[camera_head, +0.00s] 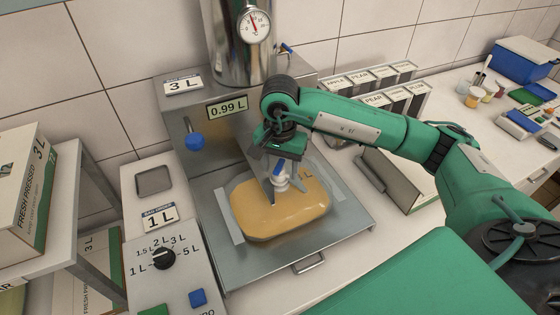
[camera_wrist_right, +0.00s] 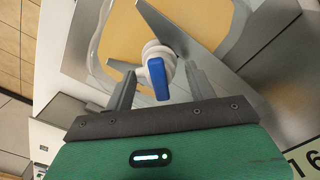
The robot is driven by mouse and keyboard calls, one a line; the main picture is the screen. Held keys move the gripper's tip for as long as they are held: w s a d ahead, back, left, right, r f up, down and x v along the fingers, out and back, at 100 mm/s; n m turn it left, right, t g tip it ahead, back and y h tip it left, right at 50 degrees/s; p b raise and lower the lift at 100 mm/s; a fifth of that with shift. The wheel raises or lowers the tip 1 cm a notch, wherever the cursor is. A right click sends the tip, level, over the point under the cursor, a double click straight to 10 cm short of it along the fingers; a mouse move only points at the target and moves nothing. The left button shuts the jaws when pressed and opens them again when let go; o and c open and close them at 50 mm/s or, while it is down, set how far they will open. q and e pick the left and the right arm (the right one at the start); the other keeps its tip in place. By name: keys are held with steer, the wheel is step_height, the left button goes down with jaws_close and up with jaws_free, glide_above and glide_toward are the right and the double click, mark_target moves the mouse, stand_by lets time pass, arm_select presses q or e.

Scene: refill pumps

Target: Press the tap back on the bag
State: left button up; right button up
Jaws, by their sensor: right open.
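The bag (camera_head: 262,219) is a plump amber pouch lying flat on the metal filler tray. The tap (camera_head: 280,181), white with a blue lever, stands at the bag's upper right part. My right gripper (camera_head: 275,183) is above the bag, with its fingers pointing down around the tap. In the right wrist view, the tap (camera_wrist_right: 156,72) lies between the open fingers of my right gripper (camera_wrist_right: 160,88), with a gap on each side. The bag (camera_wrist_right: 112,36) shows behind it. I cannot tell whether the tap is seated in the bag's neck. My left gripper is out of view.
The metal tray (camera_head: 335,232) has a front handle. A steel tank with a dial gauge (camera_head: 254,27) and a 0.99 L display (camera_head: 228,107) stand behind. A control panel (camera_head: 165,262) is at left.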

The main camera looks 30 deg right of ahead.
steer(key=shift+r, duration=0.6)
step_height(320, 180, up, 12)
steer(key=b, duration=0.3)
step_height(320, 180, up, 7)
steer(key=p, duration=0.5)
glide_above(280, 164)
steer(key=shift+f, duration=0.2)
steer(key=shift+f, duration=0.1)
